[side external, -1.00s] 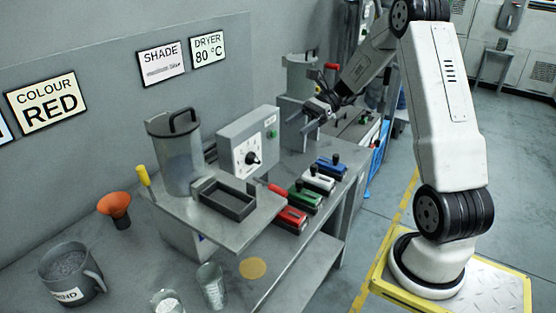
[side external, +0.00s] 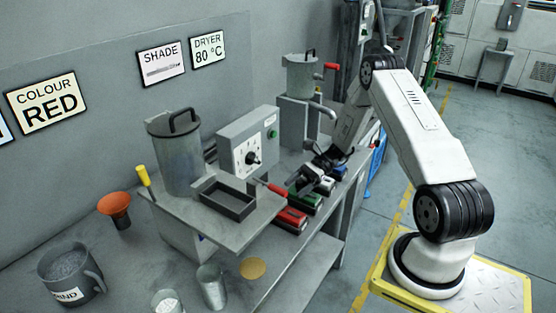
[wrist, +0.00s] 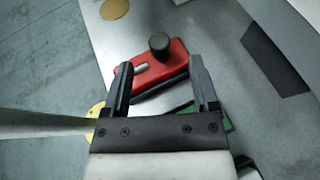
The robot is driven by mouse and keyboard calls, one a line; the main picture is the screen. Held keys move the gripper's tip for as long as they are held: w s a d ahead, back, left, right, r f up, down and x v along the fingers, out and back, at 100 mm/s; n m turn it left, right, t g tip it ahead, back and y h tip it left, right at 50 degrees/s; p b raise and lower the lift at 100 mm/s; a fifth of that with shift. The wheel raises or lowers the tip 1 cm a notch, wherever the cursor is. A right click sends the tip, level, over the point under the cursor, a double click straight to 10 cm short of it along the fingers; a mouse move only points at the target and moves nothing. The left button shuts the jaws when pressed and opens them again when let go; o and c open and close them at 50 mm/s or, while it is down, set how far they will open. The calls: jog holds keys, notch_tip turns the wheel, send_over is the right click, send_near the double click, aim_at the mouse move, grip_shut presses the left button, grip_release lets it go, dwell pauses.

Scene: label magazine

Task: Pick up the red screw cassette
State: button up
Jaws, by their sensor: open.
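The red screw cassette (side external: 290,220) lies at the near end of a row of cassettes on the bench. In the wrist view the red cassette (wrist: 155,68) has a black knob on top and lies just beyond my fingertips. My gripper (wrist: 160,75) is open and empty, with one finger over each end of the cassette's near edge. In the side view my gripper (side external: 300,180) hangs above the row, over the green cassette (side external: 305,200). The green cassette is partly hidden under my gripper in the wrist view.
White (side external: 323,186) and blue (side external: 340,172) cassettes follow farther back in the row. A raised shelf with a black tray (side external: 226,199) stands left of the red cassette, and a grey dial box (side external: 248,142) is behind. The bench in front has a yellow disc (side external: 253,268).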

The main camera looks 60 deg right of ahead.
aim_at(287, 211)
jog(key=shift+x, duration=3.9)
jog(key=shift+s, duration=0.1)
grip_shut()
